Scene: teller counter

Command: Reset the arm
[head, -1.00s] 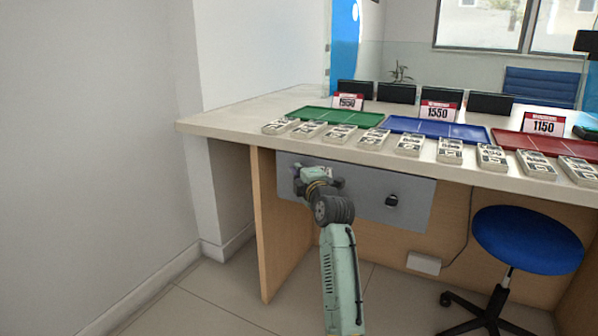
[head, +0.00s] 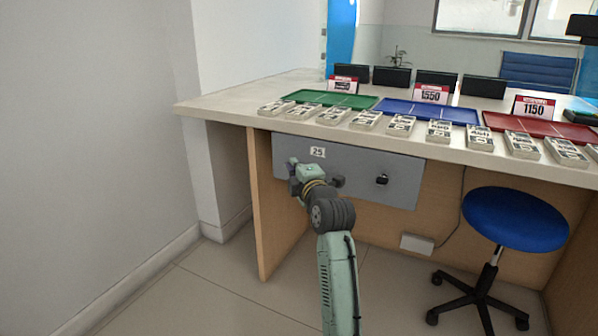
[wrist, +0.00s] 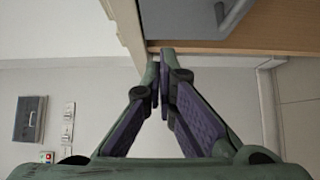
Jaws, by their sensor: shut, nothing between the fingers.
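My arm reaches up from the bottom of the head view, in front of the counter's grey drawer (head: 350,170). My gripper shows in the wrist view (wrist: 162,52), its two fingers brought together with nothing between them. In the head view my gripper (head: 292,166) is small and partly hidden by my wrist, near the left end of the drawer front. I cannot tell from the head view how far its tips are from the drawer. The drawer looks closed and bears a "25" label (head: 318,152) and a black handle (head: 382,180).
The counter top (head: 225,104) overhangs the drawer. Green (head: 300,96), blue (head: 400,107) and red (head: 500,122) trays and several banknote stacks (head: 439,131) lie on it. A blue stool (head: 515,218) stands at the right. A wall (head: 90,150) bounds the left. The floor between is clear.

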